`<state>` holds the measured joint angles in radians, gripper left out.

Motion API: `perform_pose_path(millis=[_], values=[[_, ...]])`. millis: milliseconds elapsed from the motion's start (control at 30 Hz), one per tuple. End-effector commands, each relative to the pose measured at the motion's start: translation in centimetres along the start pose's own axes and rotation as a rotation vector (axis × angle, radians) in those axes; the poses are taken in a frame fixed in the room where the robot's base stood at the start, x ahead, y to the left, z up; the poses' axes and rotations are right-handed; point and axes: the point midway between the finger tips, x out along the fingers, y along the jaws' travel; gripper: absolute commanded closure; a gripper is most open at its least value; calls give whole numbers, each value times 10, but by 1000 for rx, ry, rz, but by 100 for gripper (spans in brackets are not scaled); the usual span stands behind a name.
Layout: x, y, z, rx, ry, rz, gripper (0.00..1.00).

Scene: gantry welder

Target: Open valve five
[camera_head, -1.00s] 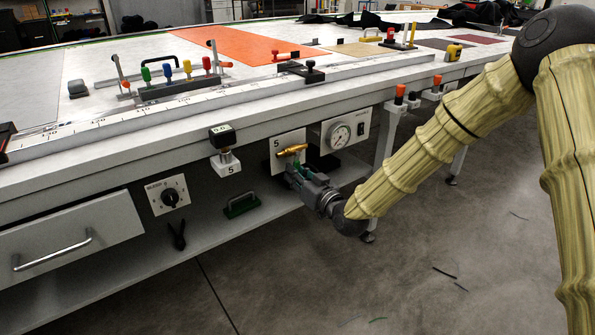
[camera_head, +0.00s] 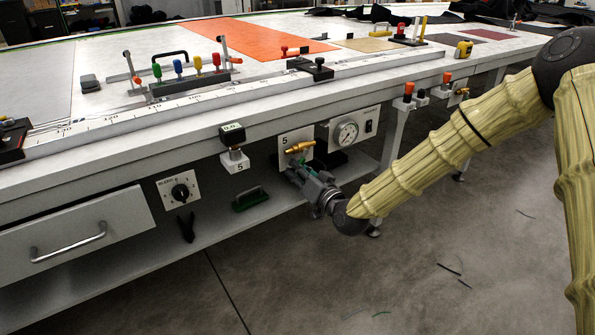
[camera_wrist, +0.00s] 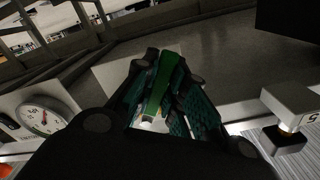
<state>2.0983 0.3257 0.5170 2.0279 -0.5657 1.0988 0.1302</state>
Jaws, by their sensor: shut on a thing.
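Valve five is a brass valve (camera_head: 299,147) on a white plate marked 5 (camera_head: 283,136), under the edge of the long table. A green lever (camera_head: 307,161) hangs down from it. My gripper (camera_head: 303,168) is just below the brass body, around the lever. In the wrist view the green lever (camera_wrist: 158,90) runs between the two finger pads of my gripper (camera_wrist: 168,78), and they are shut on it. The fingers hide part of the lever.
A pressure gauge (camera_head: 346,133) sits right of the valve. A black-topped block marked 5 (camera_head: 235,160) hangs to its left. A selector knob (camera_head: 180,192) and a drawer (camera_head: 80,240) are further left. A green-handled item (camera_head: 249,198) lies on the lower shelf.

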Motion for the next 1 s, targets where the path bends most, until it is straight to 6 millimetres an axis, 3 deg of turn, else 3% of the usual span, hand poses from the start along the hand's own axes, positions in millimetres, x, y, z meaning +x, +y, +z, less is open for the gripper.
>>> perform_pose_path(millis=[100, 133, 267, 767, 1000], values=[[0, 0, 1, 0, -1, 0, 100], [0, 0, 1, 0, -1, 0, 85], [0, 0, 1, -1, -1, 0, 64], [0, 2, 0, -23, 1, 0, 64], [1, 14, 1, -221, 1, -1, 64]])
